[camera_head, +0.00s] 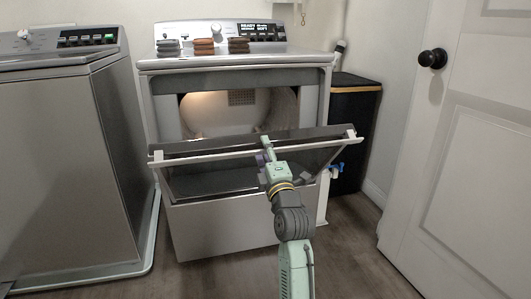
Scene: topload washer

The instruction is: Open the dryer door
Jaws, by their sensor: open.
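The dryer (222,229) stands in the middle, with its lit drum (215,112) visible through the front opening. Its door (320,158) is hinged low and tilted outward toward me, partly open, with the top edge well away from the frame. My gripper (264,150) is at the middle of the door's upper edge, with a finger reaching up by that edge. It is open and holds nothing that I can see. Whether it touches the door is unclear, and my arm hides part of the door's front.
The washer (50,170) stands close on the left. Folded cloths (204,46) lie on top of the dryer. A black cabinet (357,130) is at the right, and a white room door (465,170) with a black knob (432,58) is further right. Floor (350,255) shows at front right.

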